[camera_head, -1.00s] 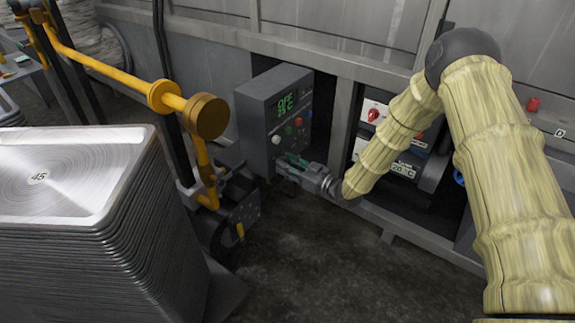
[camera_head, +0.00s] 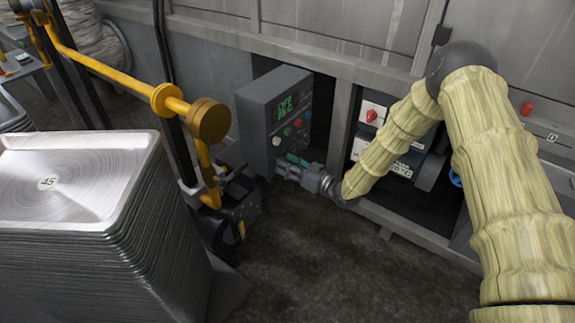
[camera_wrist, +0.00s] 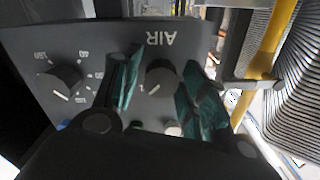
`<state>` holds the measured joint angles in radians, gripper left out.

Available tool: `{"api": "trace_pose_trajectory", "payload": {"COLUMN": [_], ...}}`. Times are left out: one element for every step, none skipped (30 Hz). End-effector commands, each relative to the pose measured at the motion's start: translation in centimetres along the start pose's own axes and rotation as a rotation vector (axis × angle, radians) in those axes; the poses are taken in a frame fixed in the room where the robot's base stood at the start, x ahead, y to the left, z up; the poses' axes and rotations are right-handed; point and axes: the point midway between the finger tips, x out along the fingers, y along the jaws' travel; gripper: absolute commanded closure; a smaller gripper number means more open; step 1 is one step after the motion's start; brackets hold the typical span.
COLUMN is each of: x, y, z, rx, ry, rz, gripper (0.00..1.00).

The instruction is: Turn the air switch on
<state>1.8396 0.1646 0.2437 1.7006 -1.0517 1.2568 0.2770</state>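The air switch (camera_wrist: 160,78) is a dark round knob with a pale pointer line, under the label "AIR", which reads upside down in the wrist view. It sits on the front of a grey control box (camera_head: 258,117). My gripper (camera_wrist: 163,88) has its two green-padded fingers on either side of the knob. A narrow gap shows at the left finger; the right finger is very near the knob's edge, and contact there is unclear. In the head view my gripper (camera_head: 292,164) is at the lower front of the box and hides the knob.
A second knob with a number scale (camera_wrist: 58,82) is beside the air switch. The box has a green display (camera_head: 285,107) and coloured buttons. A tall stack of metal pans (camera_head: 110,250) and a yellow rail (camera_head: 110,75) stand to the left.

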Motion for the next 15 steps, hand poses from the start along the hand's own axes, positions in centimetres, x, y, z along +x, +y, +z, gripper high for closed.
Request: {"api": "trace_pose_trajectory", "payload": {"x": [0.0,0.0,0.1,0.1,0.1,0.1,0.1,0.1,0.1,0.0,-0.1,-0.3,-0.5,-0.8,-1.2], "y": [0.0,-0.1,-0.1,-0.1,-0.1,-0.1,-0.1,-0.1,-0.1,-0.1,-0.1,-0.1,-0.1,-0.1,-0.1], "z": [0.0,0.0,0.0,0.0,0.0,0.0,0.0,0.0,0.0,0.0,0.0,0.0,0.0,0.0,0.0], "rx": [0.0,0.0,0.0,0.0,0.0,0.0,0.0,0.0,0.0,0.0,0.0,0.0,0.0,0.0,0.0], "ry": [0.0,0.0,0.0,0.0,0.0,0.0,0.0,0.0,0.0,0.0,0.0,0.0,0.0,0.0,-0.001], "rz": [-0.001,-0.001,-0.001,-0.002,-0.002,-0.002,-0.002,-0.002,-0.002,-0.002,-0.002,-0.002,-0.002,-0.002,-0.002], "gripper": [0.47,0.47,0.47,0.47,0.47,0.47,0.47,0.47,0.47,0.47,0.47,0.47,0.47,0.47,0.47]}}
